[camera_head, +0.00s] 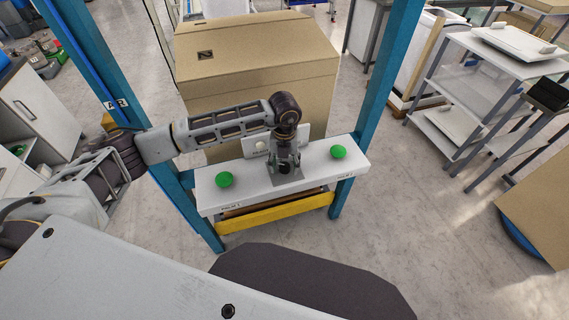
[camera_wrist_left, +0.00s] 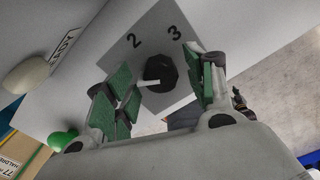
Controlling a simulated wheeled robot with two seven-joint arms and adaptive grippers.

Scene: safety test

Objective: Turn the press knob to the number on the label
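The press knob (camera_wrist_left: 161,72) is black and faceted, with a white pointer mark extending left in the left wrist view. It sits on a grey dial plate (camera_wrist_left: 150,28) where the numbers 2 and 3 are readable; any others are hidden. In the head view, the dial plate (camera_head: 289,187) lies mid-panel and my gripper covers the knob. My left gripper (camera_head: 285,168) points down over it. In the wrist view, the green-padded fingers of this gripper (camera_wrist_left: 159,88) are spread on either side of the knob, with gaps visible. My right gripper is out of view. No target-number label is readable.
The white press panel (camera_head: 322,153) carries two green buttons (camera_head: 225,180) (camera_head: 338,151). A small white sign (camera_head: 258,146) with a pale round button stands behind the dial. Blue posts (camera_head: 392,55) flank the panel, a yellow bar (camera_head: 274,212) runs below, and a large carton (camera_head: 262,60) stands behind.

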